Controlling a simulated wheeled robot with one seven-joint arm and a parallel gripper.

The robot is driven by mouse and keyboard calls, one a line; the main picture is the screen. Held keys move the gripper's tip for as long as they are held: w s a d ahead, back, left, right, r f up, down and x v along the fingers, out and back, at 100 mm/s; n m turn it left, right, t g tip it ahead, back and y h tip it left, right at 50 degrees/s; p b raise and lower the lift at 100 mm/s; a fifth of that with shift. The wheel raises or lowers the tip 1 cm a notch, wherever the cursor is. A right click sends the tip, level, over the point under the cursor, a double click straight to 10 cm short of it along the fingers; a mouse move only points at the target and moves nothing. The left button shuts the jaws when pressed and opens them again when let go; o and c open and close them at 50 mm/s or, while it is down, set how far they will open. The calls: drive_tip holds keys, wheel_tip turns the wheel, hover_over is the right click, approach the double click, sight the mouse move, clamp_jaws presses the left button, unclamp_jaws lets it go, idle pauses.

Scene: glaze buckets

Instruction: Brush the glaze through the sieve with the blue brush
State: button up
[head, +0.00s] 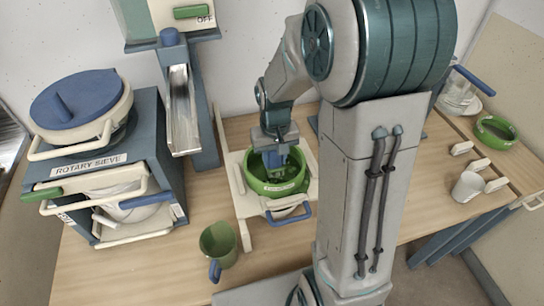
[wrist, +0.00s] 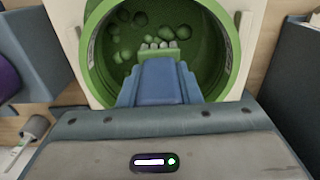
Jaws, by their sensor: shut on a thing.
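The sieve (head: 306,172) is a round green bowl set in a pale frame over the table. It also shows in the wrist view (wrist: 229,60), with several green lumps of glaze (wrist: 165,32) on its floor. My gripper (head: 275,158) reaches down into the sieve from above. It is shut on the blue brush (wrist: 158,82), whose pale bristle tips (wrist: 158,44) point at the sieve floor among the lumps. I cannot tell whether the bristles touch the floor. A pale bucket with a blue handle (head: 291,215) stands under the sieve, mostly hidden.
A rotary sieve machine (head: 92,160) stands at left, beside a metal chute (head: 180,110). A green mug (head: 218,245) stands in front of the sieve to the left.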

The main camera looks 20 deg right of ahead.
wheel_tip(320, 180, up, 9)
drive_tip(key=p, duration=0.6)
drive_tip(key=shift+w+f, duration=0.1)
drive_tip(key=shift+a, duration=0.1)
idle(0.4)
